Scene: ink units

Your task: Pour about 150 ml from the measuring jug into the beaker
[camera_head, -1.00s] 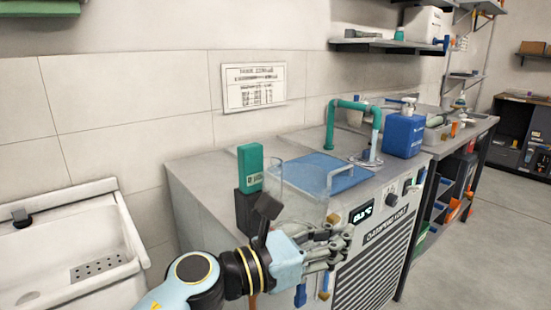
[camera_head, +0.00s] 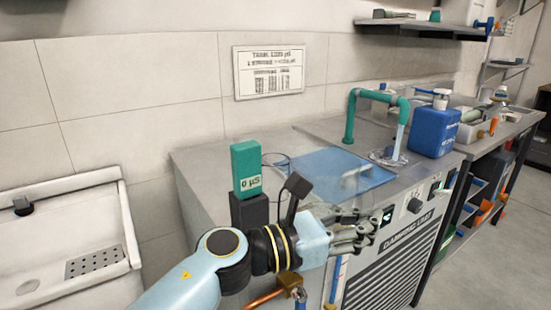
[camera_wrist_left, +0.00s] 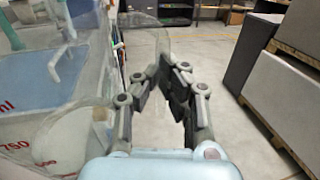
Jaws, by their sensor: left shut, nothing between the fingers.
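A clear vessel with red "ml" and "750" markings (camera_wrist_left: 45,145) fills the left of the left wrist view, close to the camera; I take it for the measuring jug. In the head view a round clear rim (camera_head: 275,160) shows beside the teal meter; I cannot tell whether it is the jug or the beaker. My left gripper (camera_head: 372,230) is at the front of the bench unit, right of that rim. Its fingertips, also in the left wrist view (camera_wrist_left: 172,72), are together with nothing held. My right gripper is out of view.
The teal meter (camera_head: 246,168) stands left of the blue bath (camera_head: 330,178) in the unit's top. A teal pipe (camera_head: 350,118) and a blue bottle (camera_head: 434,130) stand behind right. A white sink (camera_head: 70,215) is at left. Open floor (camera_head: 500,230) lies right.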

